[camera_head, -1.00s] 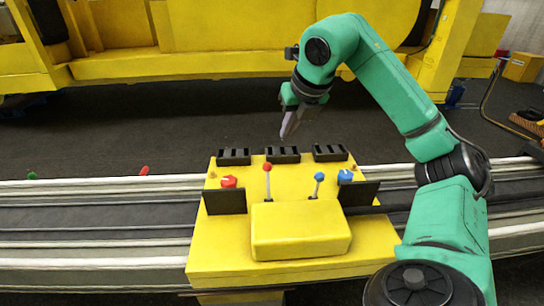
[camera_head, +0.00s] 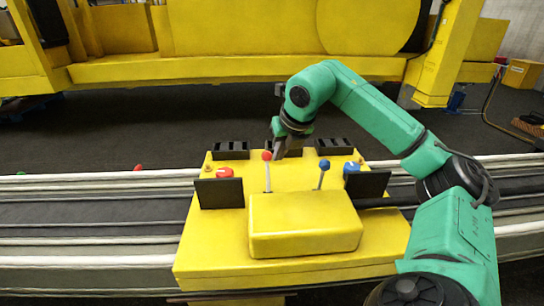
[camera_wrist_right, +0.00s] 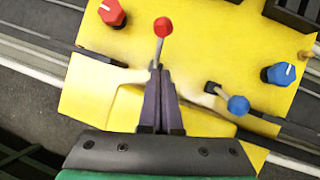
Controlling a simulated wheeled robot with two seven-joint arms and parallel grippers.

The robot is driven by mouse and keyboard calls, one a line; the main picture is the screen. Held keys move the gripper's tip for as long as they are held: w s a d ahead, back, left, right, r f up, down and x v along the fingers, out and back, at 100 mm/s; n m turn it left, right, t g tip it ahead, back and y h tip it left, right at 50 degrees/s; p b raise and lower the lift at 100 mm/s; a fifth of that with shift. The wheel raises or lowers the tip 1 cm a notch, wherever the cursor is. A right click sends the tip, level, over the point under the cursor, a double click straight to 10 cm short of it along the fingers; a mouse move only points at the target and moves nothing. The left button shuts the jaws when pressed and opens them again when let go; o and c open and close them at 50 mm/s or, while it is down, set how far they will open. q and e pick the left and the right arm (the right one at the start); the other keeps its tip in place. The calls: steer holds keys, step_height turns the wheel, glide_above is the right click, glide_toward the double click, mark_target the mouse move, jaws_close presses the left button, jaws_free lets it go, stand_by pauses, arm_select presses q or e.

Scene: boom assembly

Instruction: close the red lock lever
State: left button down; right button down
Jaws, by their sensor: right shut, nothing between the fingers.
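The red lock lever (camera_head: 267,156) is a thin grey rod with a red ball on top, standing upright on the yellow console (camera_head: 210,260). It also shows in the right wrist view (camera_wrist_right: 162,27), with its lower rod and base hidden by my fingertips. My right gripper (camera_head: 276,154) is shut and empty, low over the console beside the red lever in the head view. In the right wrist view its fingertips (camera_wrist_right: 159,68) lie in line with the lever's rod; I cannot tell whether they touch it. My left gripper is not in view.
A blue-knobbed lever (camera_head: 324,165) stands right of the red one. A red dial (camera_head: 224,173) and a blue dial (camera_head: 351,167) flank them. Dark upright plates (camera_head: 219,193) and a raised yellow block (camera_head: 305,225) stand nearer me. Large yellow machinery (camera_head: 230,66) fills the back.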

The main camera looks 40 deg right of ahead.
mark_target(268, 163)
steer(key=w+f+p, duration=0.1)
steer(key=w+d+f+p, duration=0.1)
steer(key=w, duration=0.1)
steer(key=w+f, duration=0.1)
steer(key=shift+w+d+p, duration=0.25)
steer(key=shift+d+p, duration=0.05)
steer(key=shift+p, duration=0.1)
steer(key=shift+w+f, duration=0.15)
steer(key=shift+f, duration=0.15)
steer(key=shift+d, duration=0.1)
